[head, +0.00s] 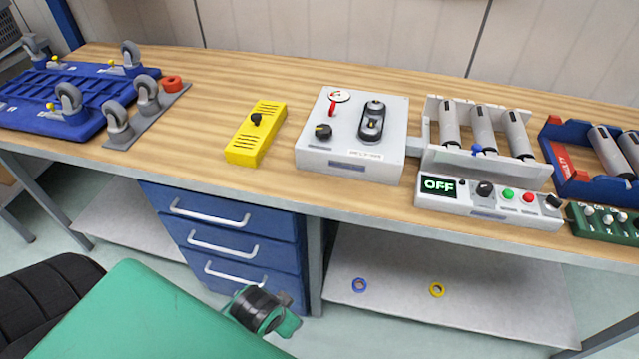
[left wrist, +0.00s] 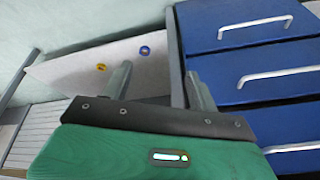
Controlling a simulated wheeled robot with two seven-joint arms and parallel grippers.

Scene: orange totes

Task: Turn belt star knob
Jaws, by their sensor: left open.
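A light grey box (head: 350,160) with a belt on two pulleys (head: 371,122) stands on the bench. A dark knob (head: 323,131) with a yellow mark sits at its front left. A dial with a red pointer (head: 332,105) is behind the knob. I cannot tell the knob's star shape at this size. My left gripper (left wrist: 160,85) shows in the left wrist view with its two grey fingers apart and nothing between them. In the head view my green left arm is low at the bottom, in front of the bench and away from the box. My right gripper is not in view.
A yellow box (head: 258,130) with a black knob stands left of the grey box. A roller unit (head: 490,205) reading OFF is to its right. Blue drawers (head: 225,240) and a lower shelf (head: 440,290) with two small rings are under the bench (head: 215,100).

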